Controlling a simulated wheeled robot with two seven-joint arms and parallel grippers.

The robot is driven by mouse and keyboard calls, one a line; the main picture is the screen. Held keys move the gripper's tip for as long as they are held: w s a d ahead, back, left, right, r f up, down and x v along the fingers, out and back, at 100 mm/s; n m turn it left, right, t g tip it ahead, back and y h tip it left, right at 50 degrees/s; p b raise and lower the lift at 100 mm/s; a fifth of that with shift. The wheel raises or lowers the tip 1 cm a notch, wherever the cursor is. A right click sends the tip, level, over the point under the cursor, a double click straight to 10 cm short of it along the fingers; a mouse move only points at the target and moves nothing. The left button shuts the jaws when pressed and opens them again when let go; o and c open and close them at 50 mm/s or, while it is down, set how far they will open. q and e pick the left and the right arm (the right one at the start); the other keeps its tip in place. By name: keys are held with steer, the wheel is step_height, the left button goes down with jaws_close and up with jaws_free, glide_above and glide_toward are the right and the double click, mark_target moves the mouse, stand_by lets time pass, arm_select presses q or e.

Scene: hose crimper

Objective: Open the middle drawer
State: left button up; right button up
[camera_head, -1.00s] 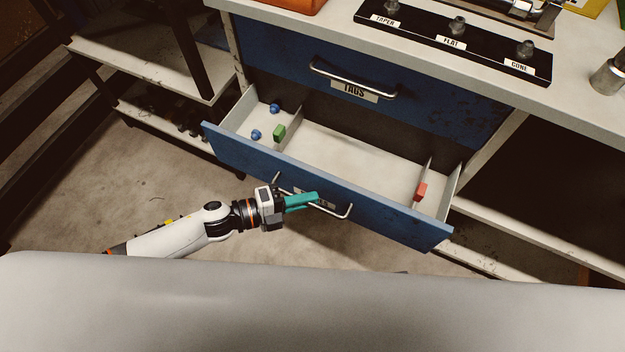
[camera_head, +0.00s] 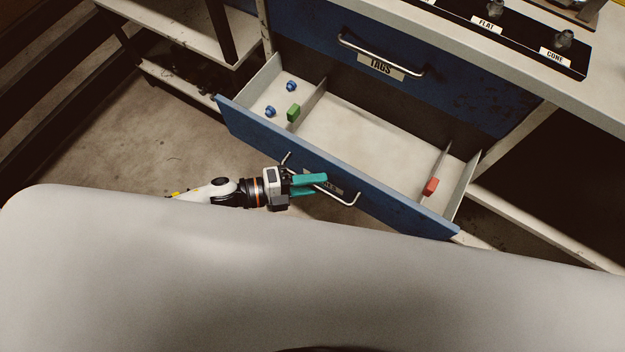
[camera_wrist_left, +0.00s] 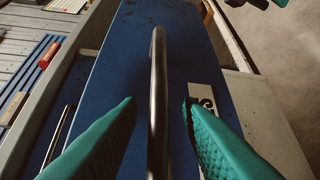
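The blue drawer (camera_head: 400,207) below the top drawer stands pulled well out, its interior showing. Whether another drawer lies below it is hidden. Its metal bar handle (camera_head: 348,203) is on the front, beside a partly hidden label. My left gripper (camera_head: 326,184) with teal fingers is at the left part of this handle. In the left wrist view the handle (camera_wrist_left: 158,70) runs between the two fingers, with a visible gap on each side, so the gripper is open around it. My right gripper is not in view.
The top drawer (camera_head: 455,95), labelled TAGS, is shut under the worktop (camera_head: 520,75). Inside the open drawer are blue pieces (camera_head: 291,86), a green block (camera_head: 293,113) and a red block (camera_head: 430,187). A shelf rack (camera_head: 175,35) stands at the left. Floor (camera_head: 130,140) is clear left of the drawer.

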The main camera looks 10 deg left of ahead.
arm_select(q)
steer(key=v, duration=1.2)
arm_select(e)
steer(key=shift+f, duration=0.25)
